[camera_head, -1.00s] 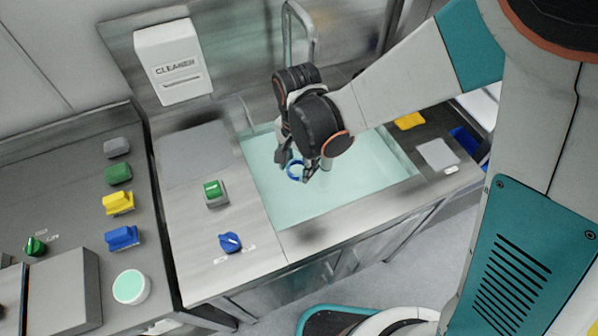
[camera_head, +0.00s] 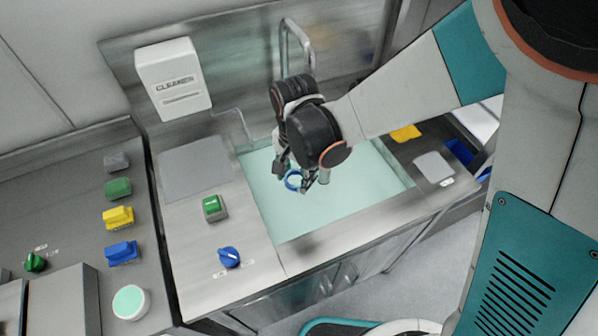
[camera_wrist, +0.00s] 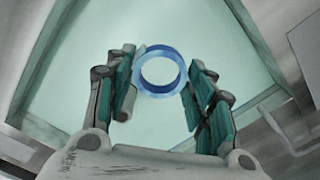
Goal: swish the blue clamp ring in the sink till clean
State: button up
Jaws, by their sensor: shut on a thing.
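The blue clamp ring (camera_head: 293,180) is held at the tips of my gripper (camera_head: 305,182), over the pale green water of the sink (camera_head: 345,205). In the wrist view the ring (camera_wrist: 148,66) sits between the two fingertips of my gripper (camera_wrist: 160,80), with its round opening facing the camera. My gripper is shut on the ring and points down. I cannot tell whether the ring touches the water. No clear dirt shows on the ring's visible face.
A cleaner dispenser (camera_head: 174,78) is on the wall behind. A tap (camera_head: 296,40) stands at the sink's back edge. A green switch (camera_head: 214,208) and a blue knob (camera_head: 229,257) sit on the left counter. A yellow item (camera_head: 405,133) and a grey pad (camera_head: 434,167) lie right.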

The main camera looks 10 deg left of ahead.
dwell(0.4)
notch_tip(320, 180, up, 4)
jog(key=p, duration=0.2)
jog(key=shift+p, duration=0.35)
dwell(0.6)
